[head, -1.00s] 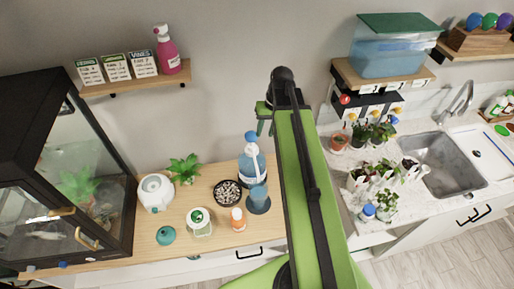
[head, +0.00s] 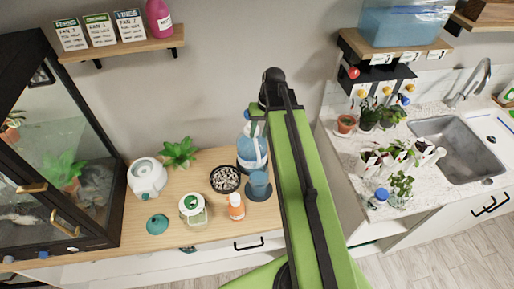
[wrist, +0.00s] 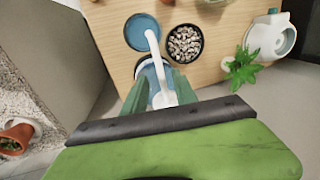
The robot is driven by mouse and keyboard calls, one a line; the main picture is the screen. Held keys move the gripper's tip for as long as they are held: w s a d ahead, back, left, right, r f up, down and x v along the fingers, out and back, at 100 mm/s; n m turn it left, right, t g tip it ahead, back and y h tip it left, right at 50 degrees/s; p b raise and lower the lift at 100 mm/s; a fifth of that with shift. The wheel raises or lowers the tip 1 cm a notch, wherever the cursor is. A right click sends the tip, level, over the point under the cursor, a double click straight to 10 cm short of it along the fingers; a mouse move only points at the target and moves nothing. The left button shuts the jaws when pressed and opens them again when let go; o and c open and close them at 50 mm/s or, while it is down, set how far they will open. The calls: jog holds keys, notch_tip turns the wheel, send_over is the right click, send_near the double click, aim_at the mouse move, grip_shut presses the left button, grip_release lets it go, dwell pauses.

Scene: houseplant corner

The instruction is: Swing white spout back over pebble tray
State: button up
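The white spout (wrist: 152,44) reaches from the top of the blue bottle (wrist: 147,68) out over a round blue saucer and cup (wrist: 138,30) in the wrist view. The pebble tray (wrist: 200,43), a dark round dish of pebbles, lies beside it to the right, not under the spout. In the head view the bottle (head: 252,152) stands behind the blue cup (head: 259,182), and the pebble tray (head: 237,181) is to their left. My gripper (wrist: 161,82) is at the bottle top, its green fingers apart on either side of the spout's base. Contact is not clear.
An orange-white bottle (head: 236,207), a jar (head: 193,210), a teal lid (head: 157,224), a white pot (head: 147,177) and a green plant (head: 180,153) share the wooden top. A dark glass cabinet (head: 70,150) stands left. The sink counter (head: 350,165) is right.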

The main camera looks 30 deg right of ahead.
aim_at(256, 142)
jog(key=f+b, duration=0.1)
jog(key=f, duration=0.1)
jog(key=f+b, duration=0.1)
jog(key=f, duration=0.1)
jog(key=shift+w+a, duration=0.1)
jog(key=shift+a, duration=0.3)
jog(key=shift+r, duration=0.1)
grip_shut()
dwell(0.9)
